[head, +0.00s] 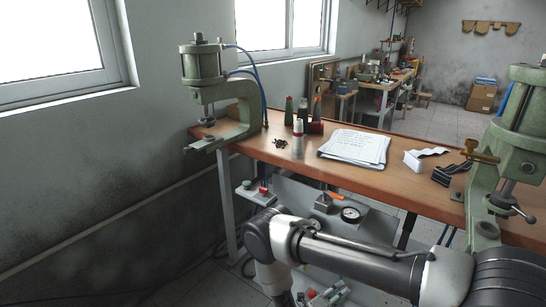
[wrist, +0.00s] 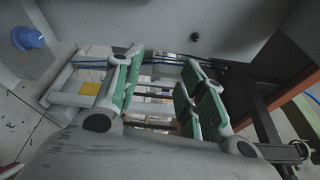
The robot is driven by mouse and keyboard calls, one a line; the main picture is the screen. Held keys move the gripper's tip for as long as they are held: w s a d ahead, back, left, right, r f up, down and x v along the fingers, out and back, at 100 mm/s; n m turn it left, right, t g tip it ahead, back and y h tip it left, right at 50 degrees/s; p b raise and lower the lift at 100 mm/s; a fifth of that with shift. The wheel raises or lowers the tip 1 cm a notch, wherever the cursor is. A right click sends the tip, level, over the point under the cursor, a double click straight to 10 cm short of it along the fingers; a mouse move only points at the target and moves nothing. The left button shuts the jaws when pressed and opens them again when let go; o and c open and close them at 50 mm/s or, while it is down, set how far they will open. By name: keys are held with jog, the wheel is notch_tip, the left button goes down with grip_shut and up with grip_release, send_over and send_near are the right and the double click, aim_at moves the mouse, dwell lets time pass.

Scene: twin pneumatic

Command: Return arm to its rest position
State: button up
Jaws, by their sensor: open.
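My gripper (wrist: 158,92) shows in the wrist view with its two green-padded fingers spread apart and nothing between them. It hangs low, near a grey panel (wrist: 190,20) and above the tiled floor. In the head view my arm reaches across the lower right in front of the workbench, and its wrist end points down below the bench top. The gripper itself is hidden there.
The wooden workbench (head: 395,175) carries a green pneumatic press (head: 205,65) at its left end and another (head: 520,130) at right. Papers (head: 357,146), small bottles (head: 298,140) and a white box (head: 413,160) lie between. A gauge (head: 351,214) sits below the top. A blue knob (wrist: 30,38) is at upper left.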

jog(key=s+d+r+m+g+y, duration=0.2)
jog(key=r+m+g, duration=0.3)
jog(key=r+m, duration=0.55)
jog(key=s+d+r+m+g+y, duration=0.15)
jog(key=r+m+g, duration=0.35)
jog(key=r+m, duration=0.55)
jog(key=s+d+r+m+g+y, duration=0.1)
jog(key=s+r+m+g+y, duration=0.15)
jog(key=r+m+g, duration=0.75)
jog(key=s+d+r+m+t+y, duration=0.2)
jog(key=s+r+m+t, duration=0.1)
jog(key=r, duration=0.6)
jog(key=s+d+r+m+t+y, duration=0.3)
jog(key=s+r+t, duration=0.2)
jog(key=r, duration=0.4)
jog(key=s+d+r+m+t+y, duration=0.3)
jog(key=s+r+t, duration=0.2)
jog(key=r, duration=0.5)
jog(key=shift+d+m+t, duration=0.25)
jog(key=shift+m+t, duration=0.15)
jog(key=shift+t, duration=0.3)
jog(key=shift+s+r, duration=0.1)
